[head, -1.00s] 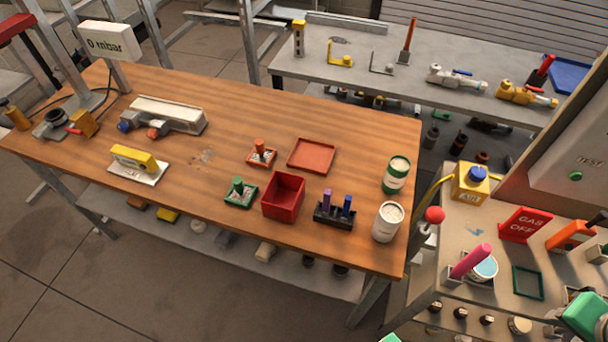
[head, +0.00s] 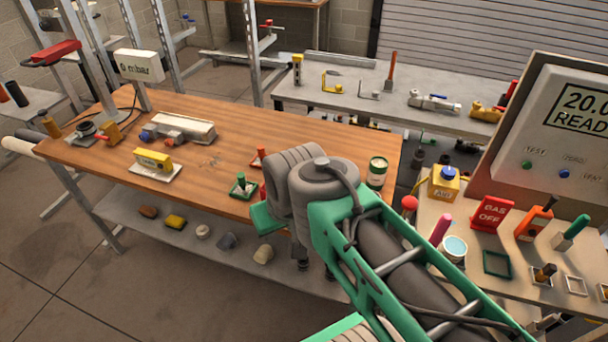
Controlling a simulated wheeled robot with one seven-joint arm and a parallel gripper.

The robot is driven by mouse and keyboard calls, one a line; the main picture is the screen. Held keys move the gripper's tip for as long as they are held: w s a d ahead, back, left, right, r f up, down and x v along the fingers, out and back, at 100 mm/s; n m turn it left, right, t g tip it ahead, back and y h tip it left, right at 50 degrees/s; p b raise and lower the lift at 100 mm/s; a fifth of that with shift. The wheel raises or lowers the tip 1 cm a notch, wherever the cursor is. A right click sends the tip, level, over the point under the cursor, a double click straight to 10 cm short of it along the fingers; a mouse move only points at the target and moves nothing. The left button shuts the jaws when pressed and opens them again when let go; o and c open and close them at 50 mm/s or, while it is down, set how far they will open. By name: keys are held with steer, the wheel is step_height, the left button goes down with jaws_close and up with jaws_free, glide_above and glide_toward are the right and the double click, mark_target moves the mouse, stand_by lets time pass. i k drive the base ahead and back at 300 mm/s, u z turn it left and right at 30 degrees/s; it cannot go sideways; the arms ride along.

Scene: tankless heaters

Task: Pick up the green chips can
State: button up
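A white can with a green band (head: 377,172) stands upright at the right end of the wooden table, just beyond my arm. It is the only green-marked can I see, and its lower part is close to the edge of my arm in the picture. My green and grey arm reaches in from the lower right across the table's front right part. My gripper itself does not show; the arm's joint and links hide that area.
The wooden table (head: 240,134) also holds a small green tray (head: 243,188) with a peg and a yellow device (head: 153,159). A side bench at right carries a yellow container (head: 444,182) and a GAS OFF sign (head: 491,213).

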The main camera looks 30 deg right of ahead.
mark_target(379, 165)
steer(key=u, duration=0.45)
steer(key=i, duration=1)
